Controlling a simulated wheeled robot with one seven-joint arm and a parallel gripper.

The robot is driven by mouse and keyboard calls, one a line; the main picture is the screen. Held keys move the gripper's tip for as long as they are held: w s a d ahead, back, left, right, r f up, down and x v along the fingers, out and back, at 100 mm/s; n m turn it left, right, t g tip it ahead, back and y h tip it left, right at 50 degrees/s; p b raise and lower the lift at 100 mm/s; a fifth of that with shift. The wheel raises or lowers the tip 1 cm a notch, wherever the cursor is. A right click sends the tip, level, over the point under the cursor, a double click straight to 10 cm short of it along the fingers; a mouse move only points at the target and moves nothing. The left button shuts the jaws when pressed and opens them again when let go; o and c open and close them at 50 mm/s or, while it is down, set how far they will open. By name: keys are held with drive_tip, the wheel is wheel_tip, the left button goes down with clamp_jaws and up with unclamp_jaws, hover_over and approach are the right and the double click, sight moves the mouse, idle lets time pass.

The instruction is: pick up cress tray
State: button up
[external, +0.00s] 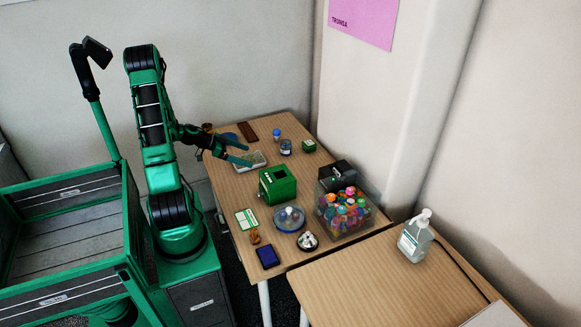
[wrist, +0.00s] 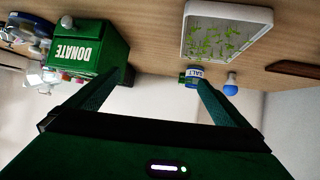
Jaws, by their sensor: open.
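The cress tray (external: 259,160) is a shallow white tray on the wooden table, near the edge closest to my arm. In the wrist view the cress tray (wrist: 265,15) shows at the upper right, with small green sprouts on its pale inside. My gripper (external: 243,154) is open and empty, with its fingers reaching over the table close to the tray. In the wrist view my gripper (wrist: 163,82) has its fingers spread wide, and the tray lies beyond the right fingertip. The height between fingers and tray is hard to judge.
A green donate box (external: 278,187) stands close to the tray; it also shows in the wrist view (wrist: 85,50). A salt jar (external: 285,147) and a blue-topped item (external: 276,135) stand beyond the tray. A clear bin of colourful things (external: 345,212) stands farther right.

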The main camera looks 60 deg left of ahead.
drive_tip(key=s+a+f+y, duration=0.1)
drive_tip(key=s+a, duration=0.1)
drive_tip(key=s+a+f+n+t, duration=0.1)
drive_tip(key=s+a+f, duration=0.1)
drive_tip(key=s+a, duration=0.1)
drive_tip(key=s+a+f+n+t+y, duration=0.1)
drive_tip(key=s+a+f, duration=0.1)
drive_tip(key=shift+s+a+y, duration=0.25)
drive_tip(key=shift+s+y, duration=0.05)
drive_tip(key=x, duration=1)
drive_tip(key=shift+w+d, duration=0.1)
drive_tip(key=shift+w, duration=0.2)
drive_tip(key=c, duration=1)
